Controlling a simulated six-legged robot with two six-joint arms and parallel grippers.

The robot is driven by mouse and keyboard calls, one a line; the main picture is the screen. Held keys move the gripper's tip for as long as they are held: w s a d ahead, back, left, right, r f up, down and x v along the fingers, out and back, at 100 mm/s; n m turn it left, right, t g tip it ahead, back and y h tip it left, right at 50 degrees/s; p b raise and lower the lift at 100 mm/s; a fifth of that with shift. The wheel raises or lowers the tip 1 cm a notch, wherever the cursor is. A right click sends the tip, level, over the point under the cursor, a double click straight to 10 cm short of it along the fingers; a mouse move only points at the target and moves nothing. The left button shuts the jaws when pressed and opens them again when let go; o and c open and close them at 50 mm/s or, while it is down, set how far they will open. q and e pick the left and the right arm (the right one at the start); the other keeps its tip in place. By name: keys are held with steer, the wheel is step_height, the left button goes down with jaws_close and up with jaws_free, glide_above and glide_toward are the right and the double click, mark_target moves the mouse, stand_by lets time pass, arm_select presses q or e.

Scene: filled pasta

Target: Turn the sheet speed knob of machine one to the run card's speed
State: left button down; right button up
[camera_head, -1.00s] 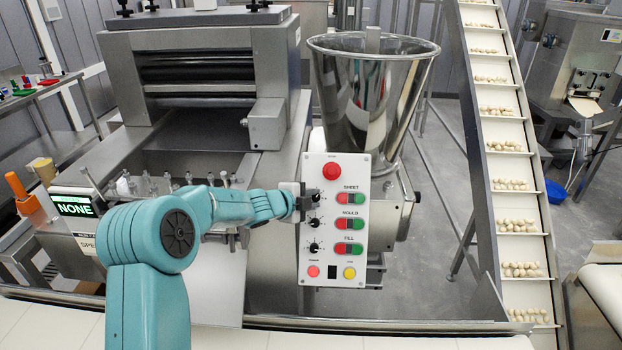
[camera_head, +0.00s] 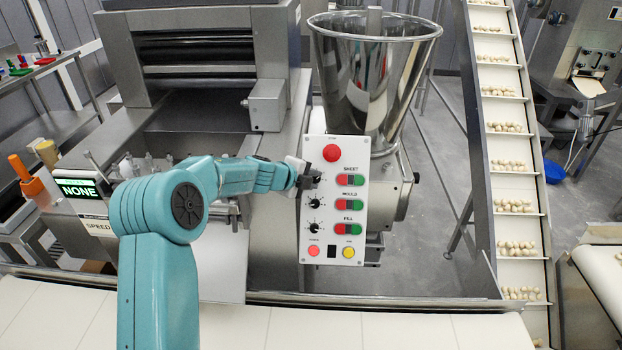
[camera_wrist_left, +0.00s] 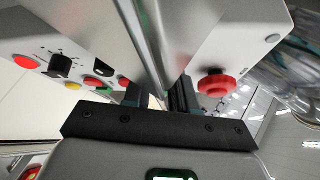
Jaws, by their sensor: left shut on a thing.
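The white control panel (camera_head: 351,217) of the machine carries a column of black knobs at its left side. My left gripper (camera_head: 309,178) is at the top knob, level with the SHEET label, and is shut on it; the knob is mostly hidden by the fingers. In the left wrist view my fingers (camera_wrist_left: 156,95) are against the panel, and their grip is hard to make out. Lower black knobs, one of them the MOULD knob (camera_head: 315,203), are free. A white card reading SPEED (camera_head: 98,226) is partly hidden by my arm. My right gripper is out of view.
A red stop button (camera_head: 332,153) sits just above the gripper; it also shows in the left wrist view (camera_wrist_left: 216,84). Red and green buttons (camera_head: 350,180) lie right of it. A display (camera_head: 77,188) reads NONE. A steel hopper (camera_head: 372,75) stands behind.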

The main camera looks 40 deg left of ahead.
arm_select(q)
steer(key=shift+d, duration=0.1)
steer(key=c, duration=0.9)
jaws_free()
steer(key=shift+s+r, duration=0.1)
steer(key=shift+s, duration=0.05)
steer(key=v, duration=1.6)
steer(key=shift+r, duration=0.15)
steer(key=shift+d, duration=0.15)
